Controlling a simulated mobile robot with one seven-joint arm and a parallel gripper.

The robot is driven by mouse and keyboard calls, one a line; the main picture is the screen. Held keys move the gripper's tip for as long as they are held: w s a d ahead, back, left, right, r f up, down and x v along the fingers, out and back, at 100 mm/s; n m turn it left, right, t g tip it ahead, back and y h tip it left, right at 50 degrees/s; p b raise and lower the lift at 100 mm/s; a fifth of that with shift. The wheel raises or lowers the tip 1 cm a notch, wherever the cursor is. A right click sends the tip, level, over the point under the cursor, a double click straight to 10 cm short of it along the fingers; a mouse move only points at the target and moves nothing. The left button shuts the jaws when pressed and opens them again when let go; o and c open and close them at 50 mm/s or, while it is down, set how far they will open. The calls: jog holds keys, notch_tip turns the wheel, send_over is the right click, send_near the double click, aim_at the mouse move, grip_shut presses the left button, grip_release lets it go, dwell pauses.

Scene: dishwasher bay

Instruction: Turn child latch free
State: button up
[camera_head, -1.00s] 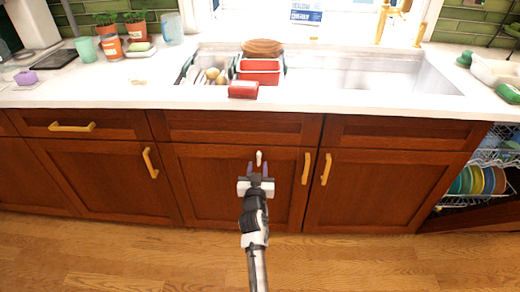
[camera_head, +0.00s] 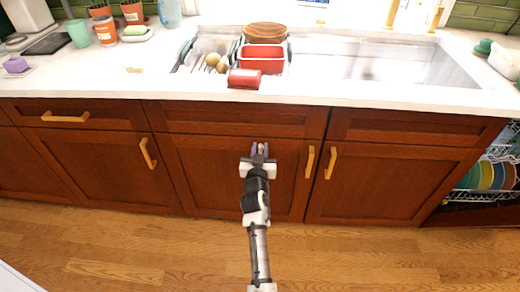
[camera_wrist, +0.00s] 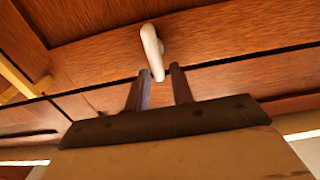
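The child latch (camera_wrist: 151,48) is a small white rounded tab on the wooden cabinet front below the sink. In the wrist view it hangs slightly tilted, its lower end in line with the gap between the fingertips. My gripper (camera_wrist: 158,82) is open, with one dark finger on each side of that gap. I cannot tell whether either finger touches the latch. In the head view my gripper (camera_head: 260,152) is up at the top of the cabinet door (camera_head: 215,175), and the latch is a small pale spot between the fingers, mostly hidden.
Brass handles (camera_head: 308,162) and (camera_head: 331,163) stand to the right of my gripper. The counter edge (camera_head: 200,97) juts above, with a red item (camera_head: 244,78) on it. An open dishwasher rack (camera_head: 478,192) is at the far right. The wooden floor (camera_head: 150,255) is clear.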

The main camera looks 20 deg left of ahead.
grip_shut()
jog(key=shift+n, duration=0.3)
jog(key=n, duration=0.3)
jog(key=shift+a+f+n+b, duration=0.1)
jog(key=shift+a+n+b, duration=0.2)
jog(key=shift+a, duration=0.1)
jog(key=shift+s+a+f+n+p, duration=0.15)
jog(key=shift+a+f+n, duration=0.2)
jog(key=shift+n, duration=1.9)
jog(key=shift+s+a+f+n+p, duration=0.15)
jog(key=shift+f+n, duration=0.25)
jog(key=shift+n, duration=1.9)
jog(key=shift+a+f+n+p, duration=0.15)
jog(key=shift+a+f+n, duration=0.25)
jog(key=shift+n, duration=1.85)
